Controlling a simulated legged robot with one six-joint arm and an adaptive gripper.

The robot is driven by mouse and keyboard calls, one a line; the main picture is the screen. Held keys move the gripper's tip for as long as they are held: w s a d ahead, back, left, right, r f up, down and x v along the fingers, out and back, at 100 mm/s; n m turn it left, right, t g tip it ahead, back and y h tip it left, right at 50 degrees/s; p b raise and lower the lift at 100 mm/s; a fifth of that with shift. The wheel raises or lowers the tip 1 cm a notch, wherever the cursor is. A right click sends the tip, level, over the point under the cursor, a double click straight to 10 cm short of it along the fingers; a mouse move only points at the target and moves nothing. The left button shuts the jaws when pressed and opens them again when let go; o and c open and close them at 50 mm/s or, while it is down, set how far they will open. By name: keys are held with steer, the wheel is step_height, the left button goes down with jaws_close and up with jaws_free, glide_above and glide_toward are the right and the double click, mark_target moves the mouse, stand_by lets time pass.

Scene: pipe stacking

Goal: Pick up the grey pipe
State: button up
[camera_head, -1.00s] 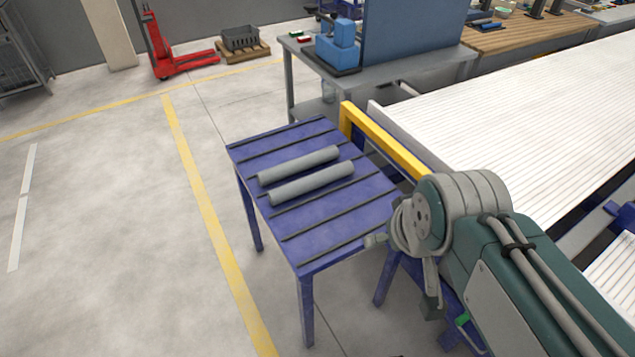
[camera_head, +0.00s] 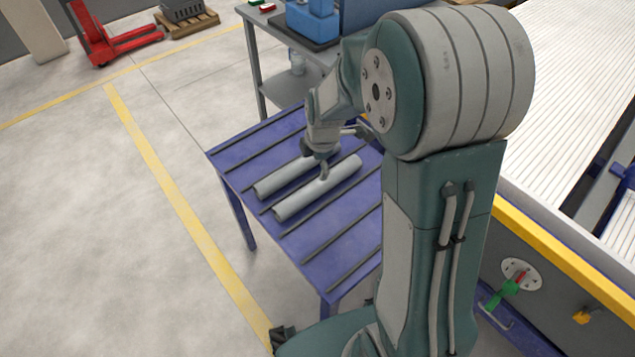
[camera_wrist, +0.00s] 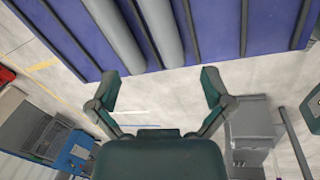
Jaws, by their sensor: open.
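Two grey pipes lie side by side on a blue slatted table (camera_head: 345,240). The near pipe (camera_head: 300,200) and the far pipe (camera_head: 275,179) also show in the wrist view, as one pipe (camera_wrist: 160,30) and another (camera_wrist: 117,35) at the top. I cannot tell which pipe is meant. My gripper (camera_head: 322,168) is over the right part of the pipes in the head view and hides some of the far one. In the wrist view my gripper (camera_wrist: 160,84) has its fingers wide apart with nothing between them. Whether a finger touches a pipe is unclear.
Dark raised strips run across the table. A grey workbench (camera_head: 255,60) with blue equipment stands behind it. A white ribbed conveyor (camera_head: 570,90) with a yellow rail (camera_head: 560,250) is at the right. Open floor (camera_head: 90,240) lies to the left.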

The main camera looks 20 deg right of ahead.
mark_target(313, 186)
steer(key=f+n, duration=0.1)
steer(key=f, duration=0.1)
steer(key=w+f+n, duration=0.1)
steer(key=f, duration=0.1)
steer(key=w+f+n, duration=0.1)
steer(key=f, duration=0.1)
steer(key=shift+d+f+g, duration=0.15)
steer(key=shift+f+g, duration=0.15)
steer(key=shift+g, duration=0.1)
steer(key=shift+n, duration=0.3)
steer(key=f, duration=0.4)
steer(key=shift+w+a+f, duration=0.25)
steer(key=shift+f, duration=0.1)
steer(key=shift+w+d+f, duration=0.1)
steer(key=shift+w+f, duration=0.15)
steer(key=shift+f, duration=0.75)
steer(key=shift+w+a+f, duration=0.1)
steer(key=shift+w+f, duration=0.15)
steer(key=shift+f, duration=0.7)
steer(key=shift+w+d+f, duration=0.1)
steer(key=shift+w+f, duration=0.15)
steer(key=shift+f, duration=0.75)
steer(key=c, duration=1.2)
